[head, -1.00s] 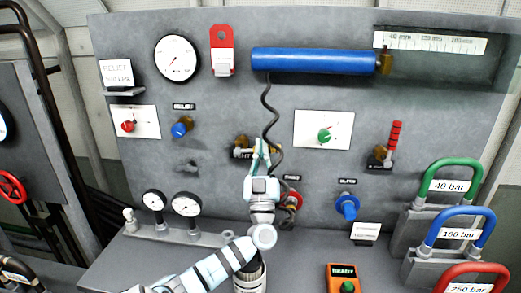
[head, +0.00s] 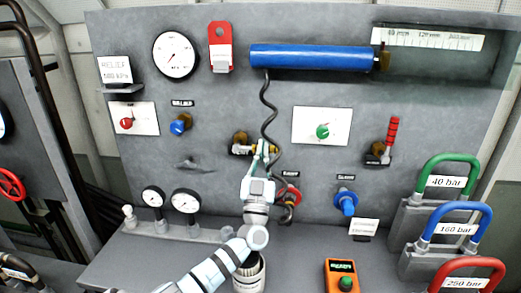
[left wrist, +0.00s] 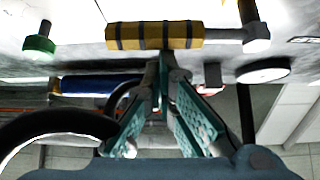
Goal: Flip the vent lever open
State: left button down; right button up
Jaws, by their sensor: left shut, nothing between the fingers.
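A lever with a yellow, black-banded handle (head: 264,149) lies roughly level on the grey panel, pointing right from its brass valve body (head: 240,140). No legible label shows whether it is the vent lever. The handle (left wrist: 155,36) spans the top of the left wrist view, with its grey stem (left wrist: 222,36) to the right. My left gripper (head: 261,150) is shut and empty at the handle, partly covering it. In the left wrist view its fingertips (left wrist: 160,62) meet just below the handle; I cannot tell whether they touch. My right gripper is not in view.
A black coiled hose (head: 269,110) hangs beside my left gripper from near the blue cylinder (head: 310,58). A green knob (head: 322,131) and a red-handled lever (head: 390,135) stand to the right. A red valve knob (head: 291,194) sits just below right.

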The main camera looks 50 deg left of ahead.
pick_arm(q)
jog(key=shift+f, duration=0.15)
notch_tip(320, 180, up, 5)
jog(key=p, duration=0.6)
jog(key=b+v, duration=0.2)
jog(key=v, duration=1)
jog(key=shift+d, duration=0.15)
jog(key=shift+w, duration=0.15)
